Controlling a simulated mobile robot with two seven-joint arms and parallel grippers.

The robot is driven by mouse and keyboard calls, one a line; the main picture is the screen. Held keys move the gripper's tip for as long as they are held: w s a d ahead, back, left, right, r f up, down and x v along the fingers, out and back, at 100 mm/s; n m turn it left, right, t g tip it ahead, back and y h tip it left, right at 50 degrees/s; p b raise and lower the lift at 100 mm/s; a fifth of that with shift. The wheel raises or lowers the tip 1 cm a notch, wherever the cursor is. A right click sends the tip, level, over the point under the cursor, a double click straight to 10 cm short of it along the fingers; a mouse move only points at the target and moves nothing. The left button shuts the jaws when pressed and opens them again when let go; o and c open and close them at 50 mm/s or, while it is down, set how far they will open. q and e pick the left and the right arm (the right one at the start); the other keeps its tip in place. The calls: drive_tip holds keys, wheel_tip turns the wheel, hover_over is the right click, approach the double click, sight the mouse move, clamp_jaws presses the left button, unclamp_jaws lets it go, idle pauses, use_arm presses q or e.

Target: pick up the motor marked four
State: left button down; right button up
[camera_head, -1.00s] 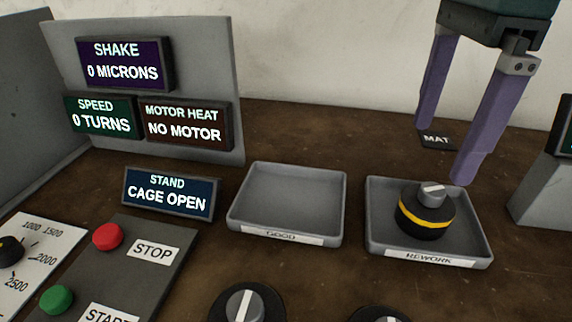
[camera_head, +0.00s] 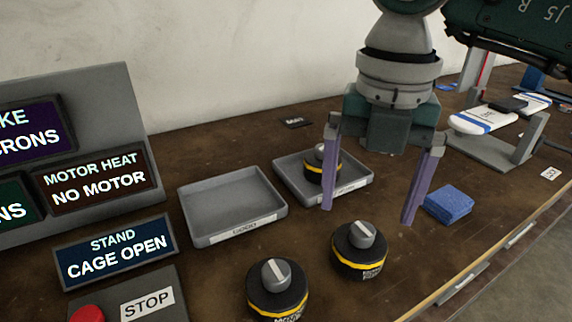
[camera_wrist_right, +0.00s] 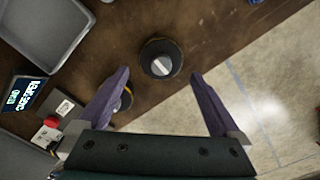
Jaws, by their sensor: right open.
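Three round black motors with yellow bands and grey caps show in the head view. One motor (camera_head: 277,290) stands at the front, a second motor (camera_head: 360,250) stands to its right, and a third motor (camera_head: 322,172) sits in the rear right tray. The motors' printed labels are too small to read, so I cannot tell which is marked four. My right gripper (camera_head: 368,214) is open and empty, above and behind the second motor. In the wrist view a motor (camera_wrist_right: 160,60) lies between the open fingertips (camera_wrist_right: 160,75); another is partly hidden by the left finger. My left gripper is out of view.
The GOOD tray (camera_head: 200,228) is empty. The right tray (camera_head: 360,184) holds the third motor. A blue cloth (camera_head: 449,204) lies right of the gripper. A grey stand (camera_head: 490,152) is farther right. The CAGE OPEN display (camera_head: 116,251) and STOP panel are left. The table's front edge (camera_head: 500,255) is near.

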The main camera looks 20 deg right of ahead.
sight(363, 229)
wheel_tip(363, 229, down, 6)
drive_tip(key=shift+d+f, duration=0.1)
drive_tip(key=shift+c, duration=0.2)
clamp_jaws()
idle(0.8)
